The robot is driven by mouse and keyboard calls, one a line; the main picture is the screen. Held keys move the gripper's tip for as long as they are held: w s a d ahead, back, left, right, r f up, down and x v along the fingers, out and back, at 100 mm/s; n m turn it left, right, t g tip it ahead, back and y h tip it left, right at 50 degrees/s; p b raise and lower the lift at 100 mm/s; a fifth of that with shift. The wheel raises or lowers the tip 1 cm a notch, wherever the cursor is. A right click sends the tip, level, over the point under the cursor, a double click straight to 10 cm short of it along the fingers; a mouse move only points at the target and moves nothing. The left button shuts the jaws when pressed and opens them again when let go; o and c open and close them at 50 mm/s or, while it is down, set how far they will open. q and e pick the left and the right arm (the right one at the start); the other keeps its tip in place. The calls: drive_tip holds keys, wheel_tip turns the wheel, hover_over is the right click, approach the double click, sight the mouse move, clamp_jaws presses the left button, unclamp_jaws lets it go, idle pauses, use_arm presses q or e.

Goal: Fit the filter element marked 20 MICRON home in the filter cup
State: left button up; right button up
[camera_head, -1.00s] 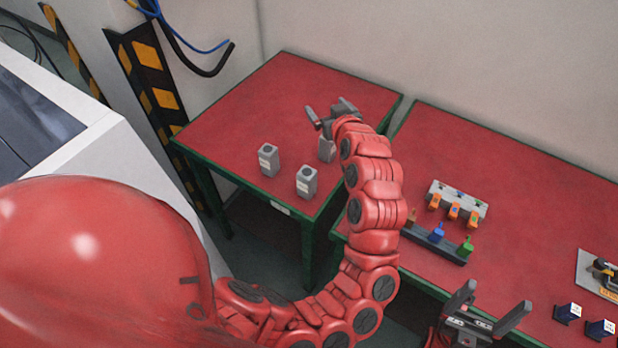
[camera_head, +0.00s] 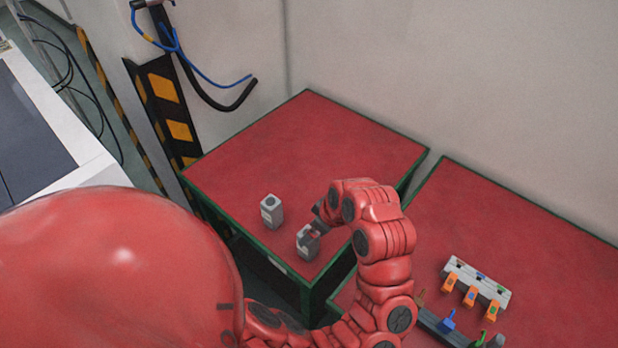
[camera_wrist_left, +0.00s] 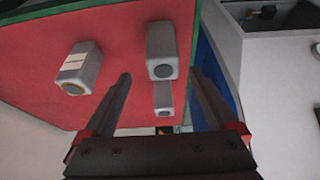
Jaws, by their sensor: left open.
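Grey square blocks with round tops and pale labels stand on the red table; the lettering is too small to read. In the head view one block (camera_head: 271,211) stands alone and another (camera_head: 308,242) is beside my left gripper (camera_head: 318,222). My left gripper (camera_wrist_left: 161,76) is open, with no visible contact. I cannot identify the 20 MICRON element or the filter cup.
The red table (camera_head: 310,140) is bare behind the blocks. A second red table (camera_head: 520,220) to the right holds a grey rack (camera_head: 477,282) with orange-handled pieces. A white cabinet (camera_head: 70,140) stands left. A grey tip at the bottom right may be my right gripper.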

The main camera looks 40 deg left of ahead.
use_arm(q)
drive_tip(key=x, duration=0.2)
drive_tip(key=shift+a+f, duration=0.15)
drive_tip(key=shift+f, duration=0.1)
drive_tip(key=x, duration=0.3)
drive_tip(key=p+x, duration=0.1)
drive_tip(key=shift+s+a+f, duration=0.2)
drive_tip(key=shift+s+a, duration=0.05)
drive_tip(key=shift+s, duration=0.05)
drive_tip(key=shift+a+f, duration=0.15)
drive_tip(key=shift+f, duration=0.35)
drive_tip(key=shift+w, duration=0.1)
clamp_jaws()
drive_tip(key=shift+r, duration=0.15)
